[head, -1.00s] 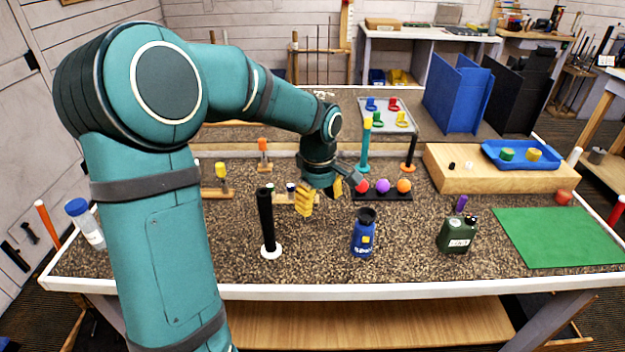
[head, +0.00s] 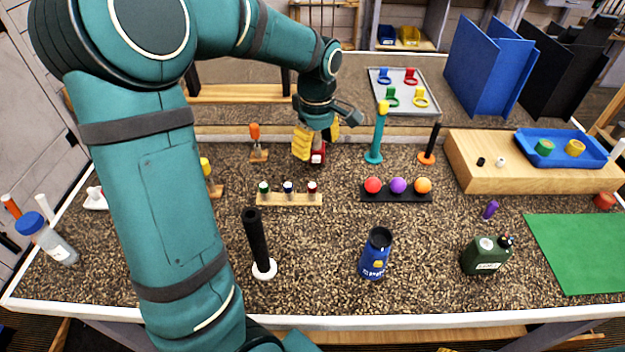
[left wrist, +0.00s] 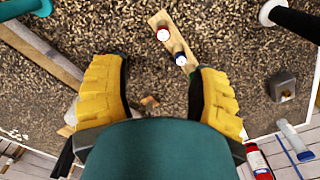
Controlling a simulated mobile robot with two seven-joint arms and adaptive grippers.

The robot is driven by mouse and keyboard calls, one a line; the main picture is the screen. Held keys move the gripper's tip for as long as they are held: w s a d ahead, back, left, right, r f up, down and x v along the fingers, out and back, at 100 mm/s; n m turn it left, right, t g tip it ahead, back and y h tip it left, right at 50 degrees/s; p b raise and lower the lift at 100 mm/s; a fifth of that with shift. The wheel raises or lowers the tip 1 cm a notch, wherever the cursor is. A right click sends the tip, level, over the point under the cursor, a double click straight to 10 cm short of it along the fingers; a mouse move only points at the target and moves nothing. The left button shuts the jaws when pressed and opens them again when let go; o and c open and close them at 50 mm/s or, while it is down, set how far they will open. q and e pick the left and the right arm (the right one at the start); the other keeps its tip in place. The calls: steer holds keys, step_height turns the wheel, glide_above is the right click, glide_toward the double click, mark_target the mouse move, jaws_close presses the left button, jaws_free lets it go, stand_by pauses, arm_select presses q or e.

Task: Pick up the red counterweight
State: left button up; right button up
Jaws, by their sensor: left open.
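The red counterweight (head: 312,187) appears to be the small red-topped piece at the right end of a wooden rack (head: 290,201). Blue-topped (head: 287,187) and green-topped (head: 263,187) pieces stand beside it. My left gripper (head: 316,148), with yellow finger pads, is open and apart from the rack, showing above and behind it. In the left wrist view, the fingers (left wrist: 163,100) are spread wide with nothing gripped. My right gripper is not in view.
A black rack holds red, purple and orange balls (head: 398,186). A teal post (head: 378,135) stands behind it. A black grip on a white base (head: 263,270) and a blue bottle (head: 376,254) stand in front. A red item (head: 318,155) shows by my fingers, partly hidden.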

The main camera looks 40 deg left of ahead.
mark_target(312, 185)
arm_select(q)
step_height(312, 185, down, 9)
steer(key=shift+s+r+b, duration=0.1)
steer(key=shift+r+b, duration=0.05)
steer(key=shift+b, duration=0.9)
steer(key=f, duration=0.1)
steer(key=f+b, duration=0.1)
steer(key=f, duration=0.3)
steer(key=shift+s+a+f+b, duration=0.1)
steer(key=shift+s+a+b, duration=0.05)
steer(key=shift+a+b, duration=0.2)
jaws_close()
